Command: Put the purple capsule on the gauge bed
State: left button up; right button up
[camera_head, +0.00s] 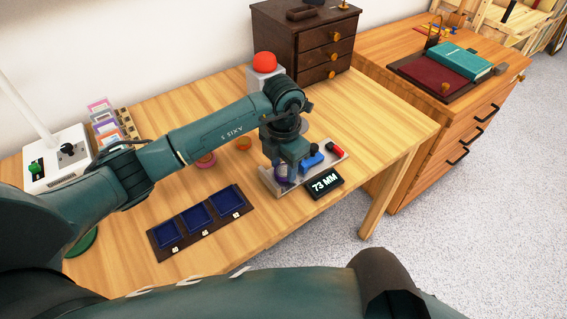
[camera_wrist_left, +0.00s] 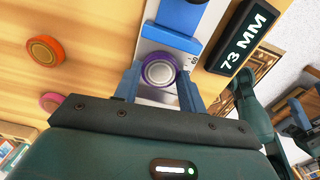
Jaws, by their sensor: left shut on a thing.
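The purple capsule (camera_wrist_left: 159,71) is a round piece with a purple ring and pale centre. It sits between the fingers of my left gripper (camera_wrist_left: 160,84), which is shut on it, over the near left end of the gauge bed (camera_wrist_left: 149,46). In the head view the capsule (camera_head: 282,174) is partly hidden by my left gripper (camera_head: 284,170). The pale gauge bed (camera_head: 266,181) carries a blue slider (camera_head: 311,161) and a red part (camera_head: 334,149). I cannot tell whether the capsule touches the bed.
A display (camera_head: 324,183) reading 73 MM stands beside the bed. An orange disc (camera_head: 243,143) and a pink disc (camera_head: 207,160) lie left of it. A dark tray (camera_head: 182,241) with three blue compartments lies nearer. A red-domed button (camera_head: 265,63) and drawer chest (camera_head: 290,45) stand behind.

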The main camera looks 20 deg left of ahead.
aim_at(283, 169)
pick_arm(q)
jog(key=shift+f, duration=0.2)
jog(key=o, duration=1)
jog(key=shift+r, duration=0.1)
jog(key=shift+c, duration=0.2)
notch_tip(283, 169, up, 12)
jog(key=shift+r, duration=0.15)
